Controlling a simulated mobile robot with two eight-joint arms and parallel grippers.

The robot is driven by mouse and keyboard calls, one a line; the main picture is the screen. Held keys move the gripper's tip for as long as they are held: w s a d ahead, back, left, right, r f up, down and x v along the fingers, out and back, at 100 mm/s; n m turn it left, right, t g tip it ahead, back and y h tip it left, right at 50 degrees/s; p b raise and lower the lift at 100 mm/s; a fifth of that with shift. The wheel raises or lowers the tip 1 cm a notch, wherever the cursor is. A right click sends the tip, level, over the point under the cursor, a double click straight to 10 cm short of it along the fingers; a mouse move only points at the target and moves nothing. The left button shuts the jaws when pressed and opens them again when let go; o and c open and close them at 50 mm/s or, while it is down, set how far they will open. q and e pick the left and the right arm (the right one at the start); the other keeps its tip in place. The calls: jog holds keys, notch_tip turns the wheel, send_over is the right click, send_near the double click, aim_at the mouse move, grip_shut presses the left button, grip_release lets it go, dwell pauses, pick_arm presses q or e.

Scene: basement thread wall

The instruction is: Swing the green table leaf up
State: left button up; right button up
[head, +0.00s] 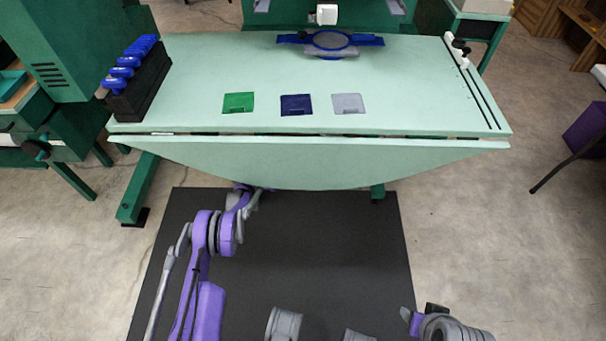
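The green table leaf (310,158) is a pale green, curved flap along the front edge of the pale green table (400,90). A narrow dark gap with hinge pieces runs between them. The leaf slopes down and toward me from the gap, below the level of the tabletop. My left arm reaches forward to the leaf's lower edge, left of its middle. Its end goes out of sight under or behind the leaf, so I cannot see the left gripper or any contact. Part of my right arm shows at the bottom right, apart from the leaf; its fingers are not clear.
On the tabletop are a black rack with blue-topped items (138,80), green (238,102), navy (297,104) and grey (348,102) squares, and a blue round fixture (331,42). A slotted rail (470,75) is at right. A dark mat (320,250) covers the floor before the leaf.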

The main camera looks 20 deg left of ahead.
pick_arm(q)
grip_shut()
dwell(1.3)
